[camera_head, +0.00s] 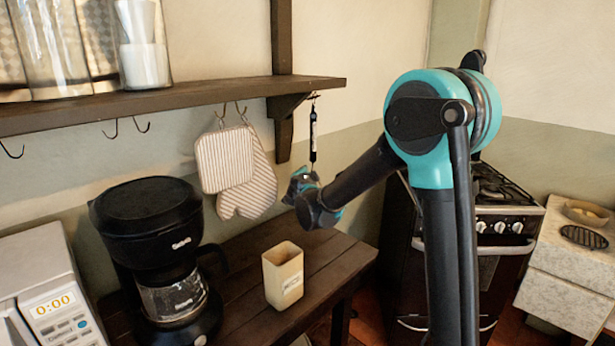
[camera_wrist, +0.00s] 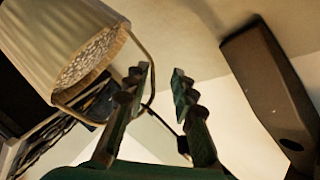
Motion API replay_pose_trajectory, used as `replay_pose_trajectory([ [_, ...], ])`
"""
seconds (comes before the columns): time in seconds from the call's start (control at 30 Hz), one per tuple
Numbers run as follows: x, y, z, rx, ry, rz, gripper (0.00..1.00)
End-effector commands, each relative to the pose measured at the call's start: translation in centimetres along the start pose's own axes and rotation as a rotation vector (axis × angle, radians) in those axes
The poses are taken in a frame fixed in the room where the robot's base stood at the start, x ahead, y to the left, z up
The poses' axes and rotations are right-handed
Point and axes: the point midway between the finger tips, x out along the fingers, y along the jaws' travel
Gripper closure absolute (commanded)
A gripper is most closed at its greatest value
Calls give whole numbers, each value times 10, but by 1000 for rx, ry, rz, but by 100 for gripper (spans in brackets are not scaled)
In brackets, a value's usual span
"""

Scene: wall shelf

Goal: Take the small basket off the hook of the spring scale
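The spring scale (camera_head: 313,135) hangs from the shelf edge as a thin black body with a light scale strip; its lower end reaches my gripper (camera_head: 301,183). In the wrist view the small basket (camera_wrist: 68,30) is pale and ribbed, with speckled contents, tilted at the upper left. Its thin curved handle (camera_wrist: 151,48) runs down beside my left finger and between the fingers. My gripper (camera_wrist: 164,74) is open, with a clear gap between its fingertips. I cannot tell whether a finger touches the handle. The basket is not distinguishable in the head view, and where its handle meets the hook is unclear.
Below, the wooden table (camera_head: 330,257) holds a beige container (camera_head: 284,276) and a coffee maker (camera_head: 155,235). A stove (camera_head: 500,225) stands at right.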

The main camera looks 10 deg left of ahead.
Motion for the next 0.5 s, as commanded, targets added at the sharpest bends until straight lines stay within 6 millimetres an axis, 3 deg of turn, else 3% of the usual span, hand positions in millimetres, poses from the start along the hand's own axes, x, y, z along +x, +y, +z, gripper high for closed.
replay_pose_trajectory([
  [0.23, -18, 1, -1, -1, 1, 1, 71],
  [0.5, -72, 0, 1, -2, -2, -1, 71],
])
